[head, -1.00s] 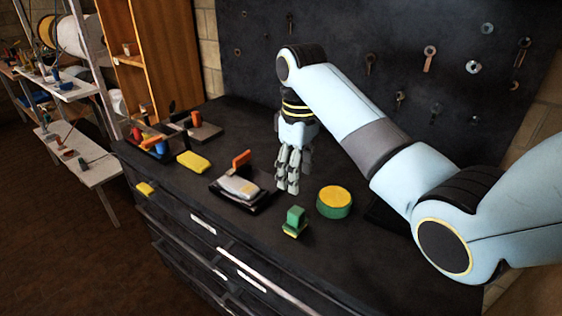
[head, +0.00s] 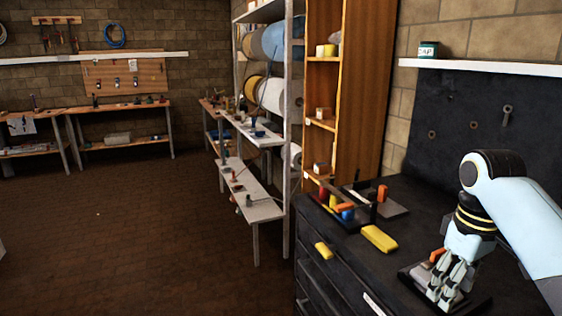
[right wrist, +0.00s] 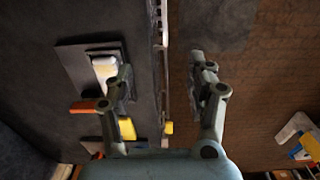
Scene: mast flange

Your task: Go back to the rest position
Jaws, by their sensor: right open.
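My right gripper (head: 440,298) points down above the black bench (head: 350,245) at the lower right of the head view. It overlaps a grey device with an orange handle (head: 436,256) there and partly hides it. In the right wrist view my right gripper (right wrist: 162,80) has its fingers wide apart with nothing between them. The bench's front edge runs below the gap, with the brown floor (right wrist: 265,80) to the right. My left gripper is not in view.
A yellow block (head: 379,238), a smaller yellow piece (head: 323,250) and a tray of coloured-handled tools (head: 338,208) lie on the bench. A wooden shelf (head: 352,90) and metal rack stand behind. Open floor (head: 130,230) lies to the left.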

